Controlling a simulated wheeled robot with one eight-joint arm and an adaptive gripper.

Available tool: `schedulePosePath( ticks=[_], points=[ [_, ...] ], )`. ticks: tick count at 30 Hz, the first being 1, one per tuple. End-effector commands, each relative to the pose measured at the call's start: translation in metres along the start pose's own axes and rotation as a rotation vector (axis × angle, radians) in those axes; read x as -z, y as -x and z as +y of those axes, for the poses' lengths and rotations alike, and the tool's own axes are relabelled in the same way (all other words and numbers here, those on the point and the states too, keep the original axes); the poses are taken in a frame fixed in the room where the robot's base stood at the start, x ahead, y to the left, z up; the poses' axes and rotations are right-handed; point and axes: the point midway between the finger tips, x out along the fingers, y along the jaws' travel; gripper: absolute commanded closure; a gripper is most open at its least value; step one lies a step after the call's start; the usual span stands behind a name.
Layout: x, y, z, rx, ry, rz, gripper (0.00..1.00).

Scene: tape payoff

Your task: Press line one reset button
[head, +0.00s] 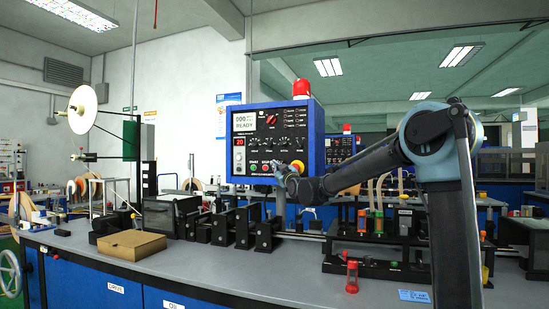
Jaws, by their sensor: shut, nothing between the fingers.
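Knobs fill the middle, and small buttons line the lower edge, with a red-and-yellow button (298,166) at the right. My gripper (279,168) is shut and empty, in front of the lower panel left of the red-and-yellow button. It hides part of the button row; contact cannot be told.
The grey bench (95,262) holds a cardboard box (131,245), several black fixtures (222,228) and a small red-capped item (352,276). A white reel (83,108) stands at the left. A second blue box (340,148) is behind. The front left bench top is mostly clear.

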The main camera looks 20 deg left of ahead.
Motion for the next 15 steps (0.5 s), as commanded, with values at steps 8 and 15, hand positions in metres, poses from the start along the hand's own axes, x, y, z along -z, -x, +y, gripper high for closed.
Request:
schedulePosePath(
  ticks=[8, 15],
  points=[
    [0.0024, 0.0033, -0.0023, 0.0, -0.001, 0.0, 1.0],
    [0.0058, 0.0076, -0.0057, 0.001, -0.001, 0.001, 1.0]
  ],
)
